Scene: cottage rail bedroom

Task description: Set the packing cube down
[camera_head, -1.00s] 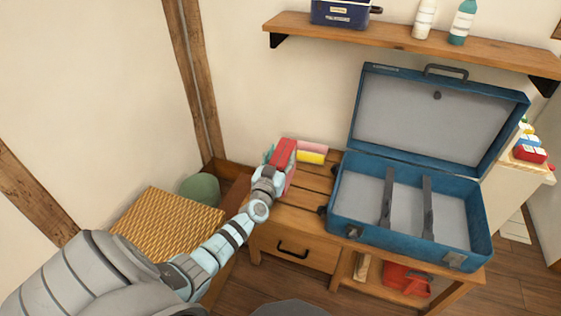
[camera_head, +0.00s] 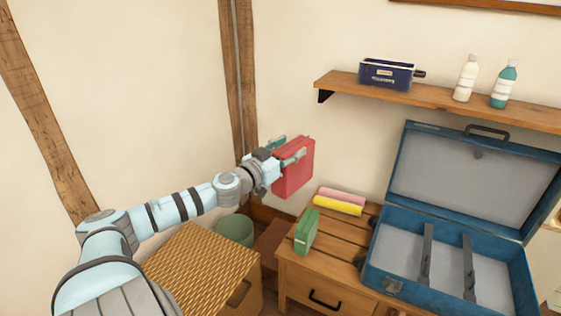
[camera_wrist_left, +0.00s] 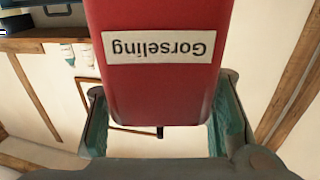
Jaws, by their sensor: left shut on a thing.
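A red packing cube (camera_head: 294,168) is held in my left gripper (camera_head: 285,152), up in the air in front of the wall. The cube is above the level of the slatted wooden bench (camera_head: 288,256) and touches nothing but the gripper. In the left wrist view the red cube (camera_wrist_left: 155,85) fills the space between the fingers (camera_wrist_left: 165,118), and its white label reads "Gorseling" upside down. A green packing cube (camera_head: 306,231) stands on the bench's left part. An open blue suitcase (camera_head: 400,275) with grey lining and two dark straps stands on its right; its interior is empty. My right gripper is out of view.
Pink (camera_head: 342,195) and yellow (camera_head: 338,206) rolls lie at the back of the bench. A wicker basket (camera_head: 200,262) and a green round bin (camera_head: 234,230) stand left of it. A wall shelf (camera_head: 440,107) carries a navy case and two bottles.

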